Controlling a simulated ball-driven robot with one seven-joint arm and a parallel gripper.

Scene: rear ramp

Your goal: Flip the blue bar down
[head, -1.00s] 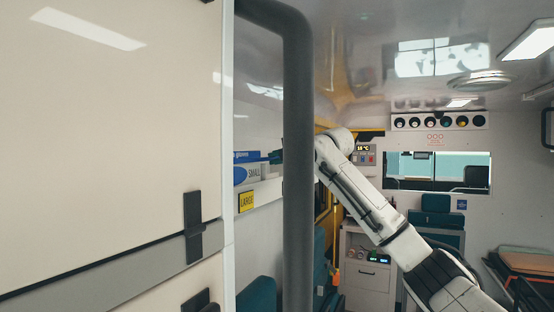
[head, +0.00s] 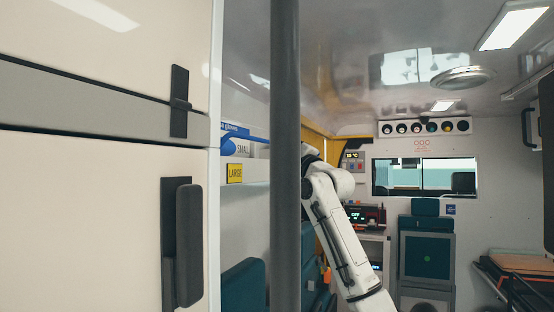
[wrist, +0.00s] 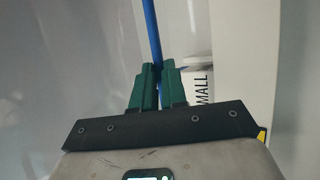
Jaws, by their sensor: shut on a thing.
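The blue bar (wrist: 151,35) is a thin rod that runs up from between my green fingertips in the wrist view. In the head view, the bar (head: 246,136) crosses in front of the glove boxes at the left wall, nearly level with a slight slope down to the right. My gripper (wrist: 158,74) is shut on the bar near its end. In the head view the gripper is hidden behind the dark upright pole, with my white arm coming in from the right. The bar's far end is out of the wrist view.
A dark vertical pole (head: 285,200) stands between the camera and my gripper. Cream cabinet doors (head: 90,230) with black handles fill the left. Glove boxes (head: 243,149) and a yellow LARGE label (head: 235,173) are beside the bar. Teal seats (head: 243,287) sit below.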

